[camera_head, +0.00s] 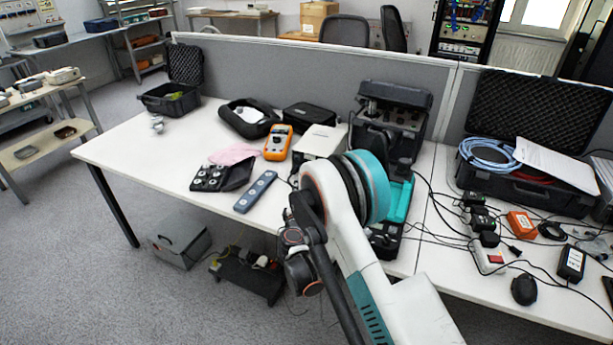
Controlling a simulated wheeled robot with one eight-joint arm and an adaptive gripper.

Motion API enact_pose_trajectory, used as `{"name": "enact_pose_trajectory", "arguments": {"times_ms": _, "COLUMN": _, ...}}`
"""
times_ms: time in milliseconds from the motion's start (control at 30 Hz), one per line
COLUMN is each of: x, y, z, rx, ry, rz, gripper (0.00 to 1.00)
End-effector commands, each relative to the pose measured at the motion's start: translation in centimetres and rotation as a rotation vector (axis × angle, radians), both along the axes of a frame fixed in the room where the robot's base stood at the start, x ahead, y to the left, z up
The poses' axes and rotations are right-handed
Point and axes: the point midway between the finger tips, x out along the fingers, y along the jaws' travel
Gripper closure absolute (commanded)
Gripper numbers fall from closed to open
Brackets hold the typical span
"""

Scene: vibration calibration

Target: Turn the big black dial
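A black instrument (392,115) with a raised lid and small controls on its panel stands at the back of the white desk. My arm partly covers the area in front of it. An orange multimeter (277,143) lies left of it, with a dark round part on its face. I cannot tell which of these, if either, carries the big black dial. My arm rises from the bottom of the picture over the desk's front edge. I cannot make out gripper fingers; my arm hides part of the desk.
The white desk (150,150) has free room at its left. A grey power strip (255,192) and a black case of small parts (218,178) lie near its front. A grey partition (300,73) stands behind. Cables and small boxes clutter the right desk.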

Motion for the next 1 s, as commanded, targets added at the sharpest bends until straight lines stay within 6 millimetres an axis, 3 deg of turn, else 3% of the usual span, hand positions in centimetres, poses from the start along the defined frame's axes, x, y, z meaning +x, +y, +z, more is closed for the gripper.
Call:
{"name": "enact_pose_trajectory", "arguments": {"times_ms": 100, "x": -0.2, "y": 0.3, "z": 1.6, "rx": -0.163, "ry": 0.064, "rz": -0.005, "gripper": 0.5}}
{"name": "enact_pose_trajectory", "arguments": {"times_ms": 300, "x": -0.7, "y": 0.9, "z": 2.5, "rx": -0.406, "ry": 0.164, "rz": 0.015, "gripper": 0.5}}
{"name": "enact_pose_trajectory", "arguments": {"times_ms": 567, "x": -0.5, "y": 1.0, "z": 2.4, "rx": -0.506, "ry": 0.208, "rz": 0.032, "gripper": 0.5}}
{"name": "enact_pose_trajectory", "arguments": {"times_ms": 767, "x": 2.2, "y": 0.6, "z": 1.5, "rx": -0.505, "ry": 0.208, "rz": 0.03, "gripper": 0.5}}
{"name": "enact_pose_trajectory", "arguments": {"times_ms": 1000, "x": 6.8, "y": 0.2, "z": 0.2, "rx": -0.504, "ry": 0.207, "rz": 0.031, "gripper": 0.5}}
